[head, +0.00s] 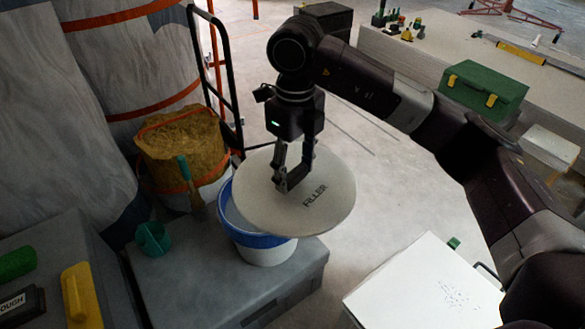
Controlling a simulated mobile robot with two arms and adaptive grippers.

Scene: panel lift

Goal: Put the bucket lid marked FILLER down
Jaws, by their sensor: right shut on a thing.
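The round pale lid marked FILLER (325,210) hangs from my right gripper (295,185), which is shut on it near the middle of its top. The lid looks roughly level, with its lettering facing up. The white bucket with a blue rim (263,251) stands on a grey case, below and left of the lid. The lid overlaps much of the bucket's mouth in this view; I cannot tell the gap between them. My left gripper is not in view.
The grey case (190,285) has a teal scoop (152,238) left of the bucket. A strapped tub of brown material (182,147) stands behind. A white board (425,290) is at lower right. A green toolbox (484,88) sits on the right-hand stack. Bare floor (390,190) shows between.

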